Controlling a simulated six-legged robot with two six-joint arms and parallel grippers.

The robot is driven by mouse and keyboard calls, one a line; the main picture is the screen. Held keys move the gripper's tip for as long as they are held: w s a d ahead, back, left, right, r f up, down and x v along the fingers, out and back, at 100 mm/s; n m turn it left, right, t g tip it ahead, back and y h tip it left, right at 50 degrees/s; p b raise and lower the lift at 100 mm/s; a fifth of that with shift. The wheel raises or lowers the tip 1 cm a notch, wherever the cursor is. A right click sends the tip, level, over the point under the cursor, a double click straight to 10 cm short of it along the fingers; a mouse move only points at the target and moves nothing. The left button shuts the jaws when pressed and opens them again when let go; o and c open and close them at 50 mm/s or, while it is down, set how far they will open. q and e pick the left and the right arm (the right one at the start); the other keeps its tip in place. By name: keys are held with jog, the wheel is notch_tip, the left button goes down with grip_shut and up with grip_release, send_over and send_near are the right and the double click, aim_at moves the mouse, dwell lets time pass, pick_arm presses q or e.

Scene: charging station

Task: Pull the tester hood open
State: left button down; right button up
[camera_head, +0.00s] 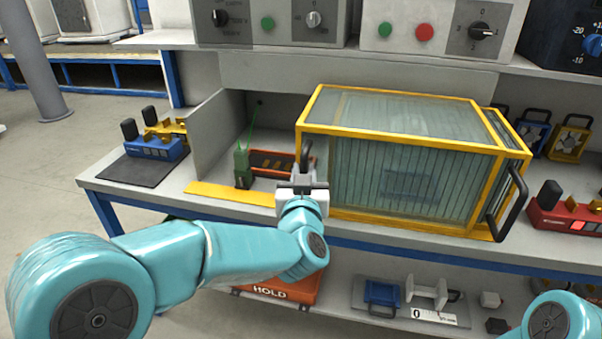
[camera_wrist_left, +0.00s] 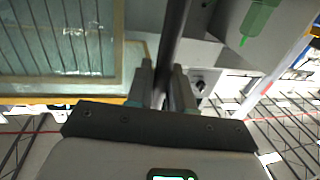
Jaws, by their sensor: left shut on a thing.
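The tester hood (camera_head: 415,143) is a yellow-framed box with clear ribbed panels on the bench, right of centre in the head view. It sits low on the bench, and a grey device shows dimly through its front. My left gripper (camera_head: 303,184) is at the hood's left front edge, shut on a dark upright handle bar (camera_head: 306,153). In the left wrist view the bar (camera_wrist_left: 174,40) runs between the fingers (camera_wrist_left: 163,84), beside the hood's panel (camera_wrist_left: 70,40). Another black handle (camera_head: 513,208) is on the hood's right side. My right gripper is out of view.
Left of the hood is an open bay with a green tool (camera_head: 242,165) and an orange-black part (camera_head: 272,161). A yellow strip (camera_head: 230,194) lies along the bench front. A blue device (camera_head: 155,147) stands farther left, a red one (camera_head: 565,212) at right. Control boxes stand above.

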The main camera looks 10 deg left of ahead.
pick_arm(q)
jog(key=c, duration=1.2)
grip_release()
jog(key=shift+o, duration=0.2)
jog(key=s+d, duration=0.2)
jog(key=s, duration=1.4)
jog(key=shift+s, duration=0.1)
